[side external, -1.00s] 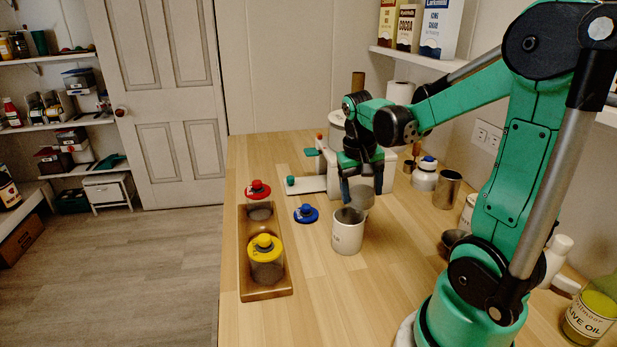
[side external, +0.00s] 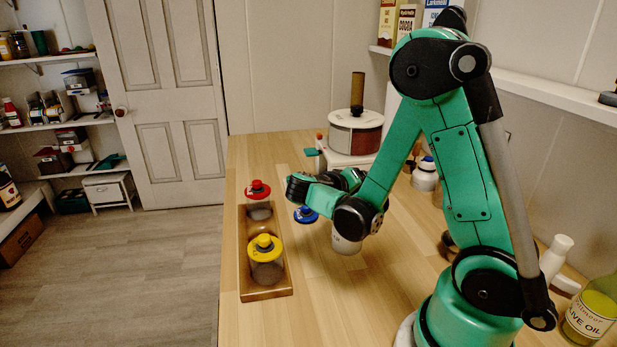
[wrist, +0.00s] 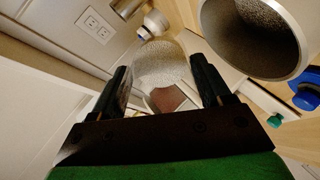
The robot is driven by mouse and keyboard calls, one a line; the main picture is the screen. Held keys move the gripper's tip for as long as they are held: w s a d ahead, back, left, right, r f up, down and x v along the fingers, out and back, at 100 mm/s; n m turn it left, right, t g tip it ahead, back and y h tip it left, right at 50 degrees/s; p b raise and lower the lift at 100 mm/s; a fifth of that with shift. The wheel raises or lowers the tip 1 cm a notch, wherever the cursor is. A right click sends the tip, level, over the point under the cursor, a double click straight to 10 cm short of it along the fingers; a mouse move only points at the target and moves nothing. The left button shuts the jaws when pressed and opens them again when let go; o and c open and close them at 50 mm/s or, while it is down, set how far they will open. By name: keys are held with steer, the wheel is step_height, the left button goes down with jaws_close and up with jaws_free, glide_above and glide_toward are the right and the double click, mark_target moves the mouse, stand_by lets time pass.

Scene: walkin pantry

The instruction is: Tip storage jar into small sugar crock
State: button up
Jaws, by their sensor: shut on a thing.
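My gripper (wrist: 161,66) is shut on the clear storage jar (wrist: 163,68), which sits between the two fingers in the wrist view. Pale grainy stuff shows through the jar's wall. The small sugar crock (wrist: 291,12) is close by at the upper right of the wrist view, its wide mouth showing a grey speckled patch inside. In the side external view the crock (side external: 346,246) is white and stands on the counter, its upper part covered by my arm. My fingers and the held jar are hidden there, so the jar's exact tilt cannot be told.
A blue lid (side external: 305,215) lies beside a wooden tray (side external: 265,294) holding a yellow-lidded jar (side external: 266,268) and a red-lidded jar (side external: 259,208). A drum-shaped container (side external: 355,135) stands behind. An olive oil bottle (side external: 592,315) is at the right. The front counter is clear.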

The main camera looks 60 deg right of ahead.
stand_by(0.5)
steer(key=shift+y, duration=0.3)
step_height(320, 180, up, 6)
steer(key=shift+f, duration=0.1)
steer(key=shift+d+y, duration=0.15)
steer(key=shift+y, duration=0.25)
steer(key=shift+t+y, duration=0.4)
steer(key=shift+y, duration=0.8)
steer(key=shift+f, duration=2.45)
steer(key=t+y, duration=0.1)
steer(key=y, duration=0.3)
steer(key=shift+r+y, duration=0.1)
steer(key=shift+y, duration=0.2)
steer(key=y, duration=0.1)
steer(key=t+y, duration=0.1)
steer(key=y, duration=0.1)
steer(key=a+y, duration=0.1)
steer(key=shift+w+a+f+t+y, duration=0.1)
steer(key=shift+f+t+y, duration=0.2)
steer(key=shift+f, duration=0.1)
